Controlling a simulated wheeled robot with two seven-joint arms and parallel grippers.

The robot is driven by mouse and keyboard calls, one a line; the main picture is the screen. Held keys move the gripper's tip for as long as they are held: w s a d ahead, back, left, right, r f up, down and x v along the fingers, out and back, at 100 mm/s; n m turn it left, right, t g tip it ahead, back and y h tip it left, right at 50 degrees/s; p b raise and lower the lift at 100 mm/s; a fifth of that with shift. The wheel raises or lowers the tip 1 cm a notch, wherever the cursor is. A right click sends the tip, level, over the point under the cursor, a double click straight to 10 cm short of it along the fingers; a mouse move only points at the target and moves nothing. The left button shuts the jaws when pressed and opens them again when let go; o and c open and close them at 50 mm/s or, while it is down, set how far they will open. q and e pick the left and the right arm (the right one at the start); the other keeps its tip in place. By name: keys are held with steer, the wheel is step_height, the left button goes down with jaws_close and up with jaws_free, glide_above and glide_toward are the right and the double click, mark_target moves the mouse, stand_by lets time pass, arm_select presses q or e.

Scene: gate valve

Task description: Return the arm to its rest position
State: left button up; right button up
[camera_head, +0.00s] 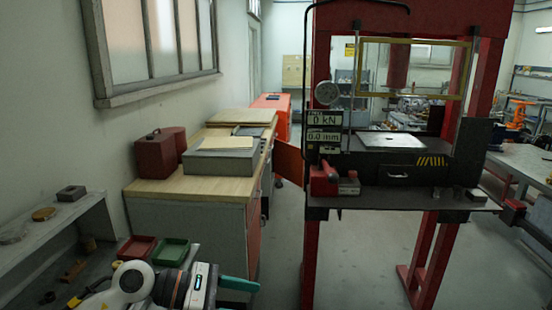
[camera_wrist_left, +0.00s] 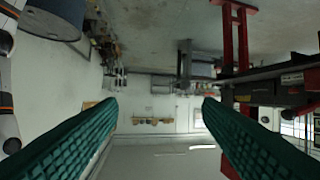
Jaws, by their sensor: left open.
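My left arm (camera_head: 150,284) comes in at the bottom left of the head view, with its white and grey wrist low in front of the trays. My left gripper (camera_head: 240,284) points to the right, and a teal finger shows at its end. In the left wrist view the two teal fingers of the gripper (camera_wrist_left: 160,104) stand wide apart with nothing between them. The room appears upside down in that view. My right gripper is in neither view.
A wooden-topped bench (camera_head: 195,188) with a dark red box (camera_head: 160,153) is at the left. A red tray (camera_head: 137,248) and a green tray (camera_head: 170,252) lie near my arm. Floor between bench and press is clear.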

arm_select(q)
step_height(320, 180, up, 6)
steer(key=d+f+n+t+h, duration=0.1)
steer(key=d+n+t+h, duration=0.1)
steer(key=n+t+h, duration=0.45)
steer(key=w+a+r+n+t+y, duration=0.1)
steer(key=a+n+t+y, duration=0.45)
steer(key=n+t, duration=0.75)
steer(key=s+a+f+n+g+y, duration=0.25)
steer(key=a+f+n+y, duration=0.45)
steer(key=n, duration=0.5)
steer(key=s+a+f+n+g+y, duration=0.2)
steer(key=a+f+n+g+y, duration=0.2)
steer(key=f+n+y, duration=0.7)
steer(key=s+f+n+g+h, duration=0.1)
steer(key=s+f+n+g, duration=0.4)
steer(key=s, duration=0.5)
steer(key=s+f+n+g+h, duration=0.25)
steer(key=s+f+g, duration=0.35)
steer(key=s, duration=0.4)
step_height(320, 180, down, 29)
steer(key=s+g, duration=0.2)
steer(key=s+a+f, duration=0.3)
steer(key=s+f, duration=1)
steer(key=s, duration=0.2)
steer(key=shift+s+a+f+g+y, duration=0.2)
steer(key=shift+s+f+g+y, duration=0.1)
steer(key=shift+f+y, duration=0.15)
